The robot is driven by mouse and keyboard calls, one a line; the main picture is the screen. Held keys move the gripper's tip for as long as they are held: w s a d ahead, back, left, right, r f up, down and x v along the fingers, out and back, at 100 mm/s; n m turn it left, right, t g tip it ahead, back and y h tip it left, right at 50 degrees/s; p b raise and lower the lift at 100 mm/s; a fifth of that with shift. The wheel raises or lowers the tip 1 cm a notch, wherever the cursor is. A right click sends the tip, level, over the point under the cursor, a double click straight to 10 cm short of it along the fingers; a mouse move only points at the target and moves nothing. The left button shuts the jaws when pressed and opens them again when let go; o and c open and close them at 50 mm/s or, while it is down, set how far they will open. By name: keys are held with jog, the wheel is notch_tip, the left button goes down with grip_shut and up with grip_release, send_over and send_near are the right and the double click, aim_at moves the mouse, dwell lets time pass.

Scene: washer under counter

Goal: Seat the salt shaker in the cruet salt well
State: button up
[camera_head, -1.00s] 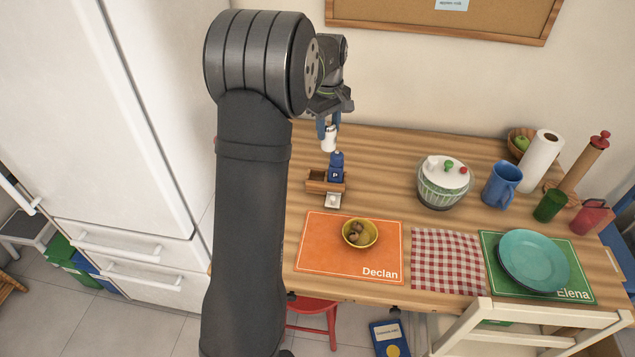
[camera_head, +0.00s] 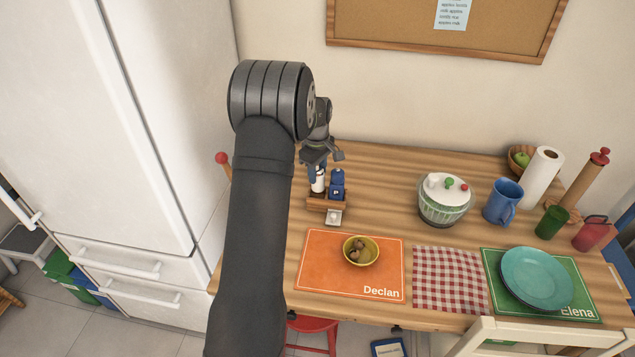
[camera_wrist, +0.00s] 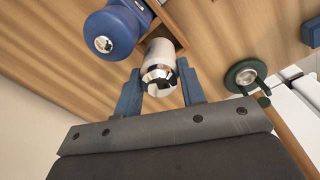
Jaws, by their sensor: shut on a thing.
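The salt shaker (camera_head: 318,182) is white with a shiny metal cap. My gripper (camera_head: 317,170) is shut on it, and its blue fingers (camera_wrist: 160,92) sit on either side of the shaker in the wrist view (camera_wrist: 160,62). The shaker is upright at the left compartment of the wooden cruet (camera_head: 318,205), beside the blue pepper shaker (camera_head: 337,184) marked P. The pepper shaker stands in the right compartment and also shows in the wrist view (camera_wrist: 112,32). The wooden wall hides the salt shaker's base, so I cannot tell whether it touches the well floor.
A small white piece (camera_head: 334,217) sits at the cruet's front. An orange placemat (camera_head: 320,270) with a yellow bowl (camera_head: 374,246) lies nearer. A salad spinner (camera_head: 443,212) and blue mug (camera_head: 502,203) stand right. The table between cruet and spinner is clear.

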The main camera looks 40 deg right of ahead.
aim_at(318, 182)
jog(key=shift+f, duration=2.2)
jog(key=shift+f, duration=0.1)
jog(key=o, duration=1.1)
notch_tip(318, 182, up, 12)
jog(key=shift+s+a+r, duration=0.1)
jog(key=shift+a+r, duration=0.05)
